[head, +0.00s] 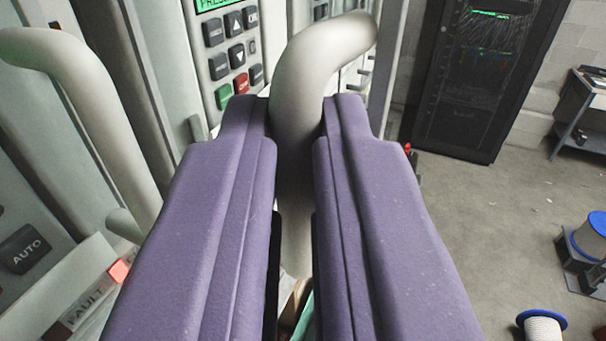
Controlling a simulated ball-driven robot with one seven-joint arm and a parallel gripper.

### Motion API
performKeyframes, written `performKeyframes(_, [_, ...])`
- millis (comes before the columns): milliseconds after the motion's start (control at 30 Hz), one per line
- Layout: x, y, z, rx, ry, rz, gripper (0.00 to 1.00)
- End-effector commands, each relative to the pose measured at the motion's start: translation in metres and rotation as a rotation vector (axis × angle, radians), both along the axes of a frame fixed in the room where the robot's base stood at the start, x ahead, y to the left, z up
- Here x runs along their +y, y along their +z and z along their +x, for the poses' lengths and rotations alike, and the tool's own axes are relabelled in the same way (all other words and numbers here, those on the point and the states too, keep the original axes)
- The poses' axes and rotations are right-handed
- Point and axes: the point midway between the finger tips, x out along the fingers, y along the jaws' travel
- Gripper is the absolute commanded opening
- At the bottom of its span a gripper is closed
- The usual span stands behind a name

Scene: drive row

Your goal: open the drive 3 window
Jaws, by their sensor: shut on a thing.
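My gripper (297,108) has two purple fingers that reach up from the bottom of the head view. They are shut on a thick, curved, light grey handle (318,58), one finger on each side. The handle's bent upper end shows past the fingertips, and part of its shaft shows between them. Behind it is a cabinet front with a keypad (235,58) of dark, red and green buttons under a green display (212,4). No drive number is readable, so I cannot tell which drive this handle belongs to. The fingers hide part of the cabinet front.
A second grey handle (92,92) stands at the left, near an AUTO button (25,248) and a FAULT label (90,307). A black rack (474,95) stands at the back right. Spools (542,325) and a bench (580,120) are at the right; the floor between is clear.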

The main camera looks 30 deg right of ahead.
Motion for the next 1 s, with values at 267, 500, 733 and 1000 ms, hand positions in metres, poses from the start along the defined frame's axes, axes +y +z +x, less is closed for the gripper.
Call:
performKeyframes(267, [0.012,0.002,0.001,-0.005,-0.015,0.000,0.00])
performKeyframes(500, [0.015,0.002,0.002,-0.004,-0.016,0.000,0.00])
performKeyframes(733, [0.015,0.003,0.002,-0.004,-0.016,0.000,0.00])
performKeyframes(1000, [0.014,0.002,0.002,-0.004,-0.017,0.000,0.37])
